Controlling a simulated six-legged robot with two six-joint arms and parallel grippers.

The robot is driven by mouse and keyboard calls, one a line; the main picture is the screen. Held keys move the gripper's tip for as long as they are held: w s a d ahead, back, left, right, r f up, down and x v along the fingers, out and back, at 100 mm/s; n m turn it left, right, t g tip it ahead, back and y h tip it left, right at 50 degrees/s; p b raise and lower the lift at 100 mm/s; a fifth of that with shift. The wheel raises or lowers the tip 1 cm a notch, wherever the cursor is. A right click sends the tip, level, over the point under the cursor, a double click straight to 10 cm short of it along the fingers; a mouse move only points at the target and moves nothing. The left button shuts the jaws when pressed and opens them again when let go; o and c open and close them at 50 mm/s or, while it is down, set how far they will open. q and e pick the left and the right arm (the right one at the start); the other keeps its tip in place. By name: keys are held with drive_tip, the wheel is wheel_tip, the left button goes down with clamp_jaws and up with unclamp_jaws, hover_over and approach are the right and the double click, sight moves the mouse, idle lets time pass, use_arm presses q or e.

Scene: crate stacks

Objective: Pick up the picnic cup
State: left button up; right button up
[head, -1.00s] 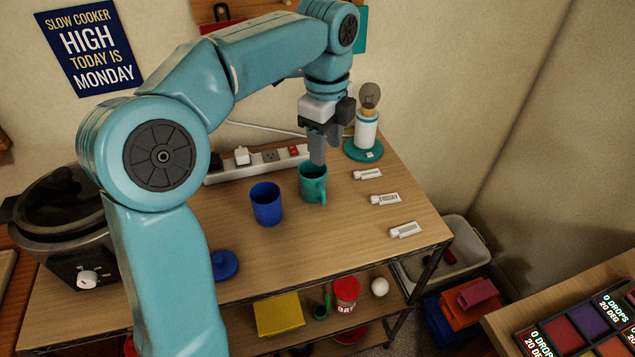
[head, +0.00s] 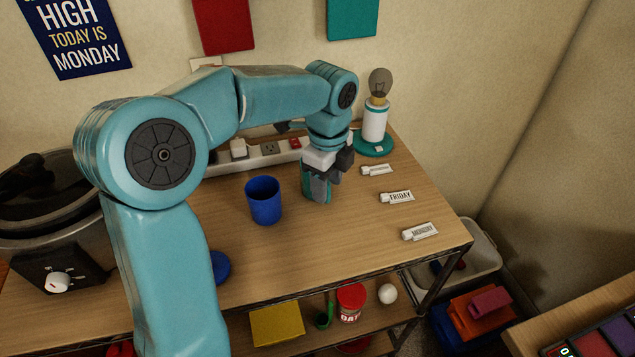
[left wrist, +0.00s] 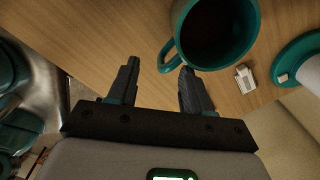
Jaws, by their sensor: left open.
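No label marks which cup is the picnic cup. A teal mug (left wrist: 222,64) stands on the wooden tabletop, its round opening and handle (left wrist: 170,58) showing in the left wrist view. In the head view my gripper mostly hides it. My left gripper (head: 318,196) points down at the mug. In the left wrist view the left gripper (left wrist: 160,66) is open, with the handle's outer edge between the fingertips, nearer the right finger. I cannot tell whether they touch. A plain blue cup (head: 264,206) stands upright to the left. My right gripper is out of view.
A power strip (head: 270,150) lies behind the cups. A bulb lamp (head: 374,125) stands behind right. Small labels, including FRIDAY (head: 397,197) and MONDAY (head: 420,231), lie along the right. A slow cooker (head: 45,225) stands left.

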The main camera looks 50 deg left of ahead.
sight(329, 199)
use_arm(q)
drive_tip(key=f, duration=0.4)
drive_tip(key=shift+w+f, duration=0.3)
drive_tip(key=shift+w, duration=0.1)
drive_tip(key=shift+s+f, duration=0.1)
drive_tip(key=shift+f, duration=0.35)
clamp_jaws()
